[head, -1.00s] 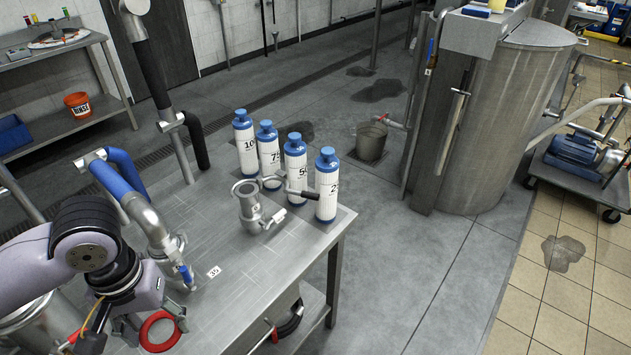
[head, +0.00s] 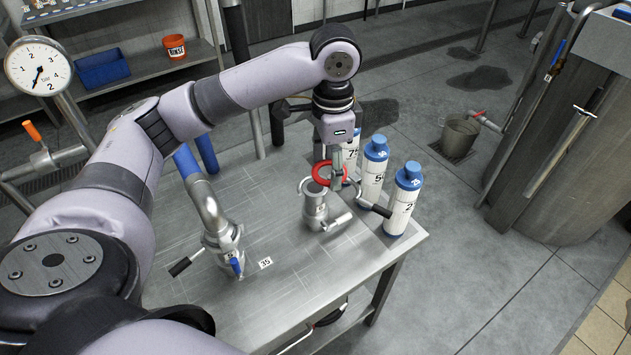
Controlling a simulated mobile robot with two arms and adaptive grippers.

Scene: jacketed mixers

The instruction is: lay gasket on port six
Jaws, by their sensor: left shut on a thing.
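In the head view the red gasket ring (head: 321,174) is in my left gripper (head: 333,172), which is shut on it. The ring hangs tilted just above and slightly right of a short steel port (head: 314,200) that stands on the steel table. The port has a flanged top and a clamp handle at its right. I cannot tell whether the ring touches the flange. No number is readable on this port. My right gripper is not in view.
Blue-capped white bottles (head: 404,200) stand close to the right of the port. A pipe fitting with a blue valve (head: 222,240) and a tag reading 35 (head: 265,263) are on the table (head: 290,290) at left. A pressure gauge (head: 38,67) stands at far left.

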